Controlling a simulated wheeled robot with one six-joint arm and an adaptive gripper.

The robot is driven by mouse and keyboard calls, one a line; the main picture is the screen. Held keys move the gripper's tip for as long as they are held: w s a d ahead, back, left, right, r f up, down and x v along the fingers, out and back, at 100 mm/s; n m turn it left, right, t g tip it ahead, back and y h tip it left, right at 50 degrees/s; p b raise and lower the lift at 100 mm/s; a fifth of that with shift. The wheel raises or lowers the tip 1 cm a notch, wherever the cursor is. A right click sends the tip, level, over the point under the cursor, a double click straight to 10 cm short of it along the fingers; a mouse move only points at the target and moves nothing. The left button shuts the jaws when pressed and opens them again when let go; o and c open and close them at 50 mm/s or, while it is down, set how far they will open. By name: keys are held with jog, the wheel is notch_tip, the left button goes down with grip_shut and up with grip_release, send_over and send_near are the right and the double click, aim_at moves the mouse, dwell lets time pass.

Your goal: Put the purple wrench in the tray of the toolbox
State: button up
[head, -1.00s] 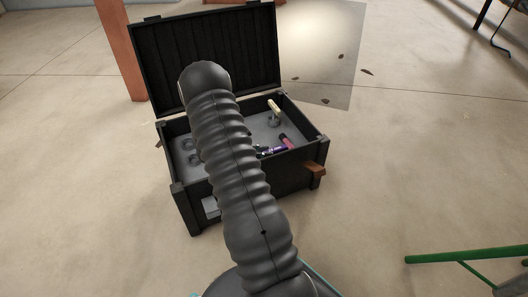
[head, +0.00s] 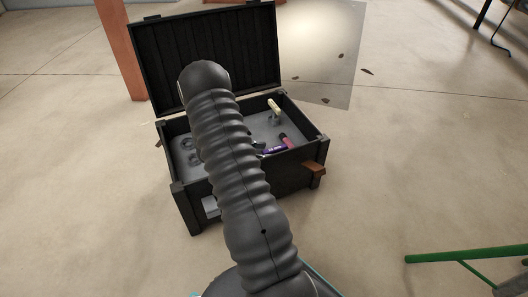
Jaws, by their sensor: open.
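The toolbox is a dark open box (head: 290,168) on the floor, with its lid raised at the back. Its grey tray (head: 262,128) shows inside. The purple wrench (head: 275,150) lies low in the tray's front right part, by the front wall. Its left end runs close to my arm, where a small grey piece shows; I cannot tell whether that is the wrench's head or part of my gripper. My ribbed arm reaches over the toolbox and covers the tray's middle. My gripper is hidden behind it.
A pink-handled item (head: 286,140) and a cream-handled tool (head: 274,108) are in the tray's right part. Grey rings (head: 187,145) are at the left. An orange post (head: 122,50) stands behind left. A green bar (head: 465,256) is at lower right. Floor right of the box is clear.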

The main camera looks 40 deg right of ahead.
jog(key=shift+p+v, duration=0.85)
jog(key=shift+v, duration=2.6)
jog(key=shift+r, duration=0.1)
jog(key=s+a+r+m+t+y+p, duration=0.15)
jog(key=a+r, duration=0.25)
jog(key=r, duration=0.4)
jog(key=s+a+r+m+y+p, duration=0.1)
jog(key=s+a+r+m+y, duration=0.2)
jog(key=r, duration=0.5)
jog(key=s+a+r+m+t+y+p, duration=0.1)
jog(key=s+a+r+m, duration=0.15)
jog(key=a+r, duration=0.4)
jog(key=s+a+r+m+t+y+p, duration=0.5)
jog(key=s+a+r+m+t+y, duration=0.2)
jog(key=s+a+r, duration=0.7)
jog(key=a+r, duration=0.3)
jog(key=r, duration=0.1)
jog(key=shift+s+a+r+t, duration=0.2)
jog(key=shift+s+a+t, duration=0.15)
jog(key=shift+s+a, duration=0.05)
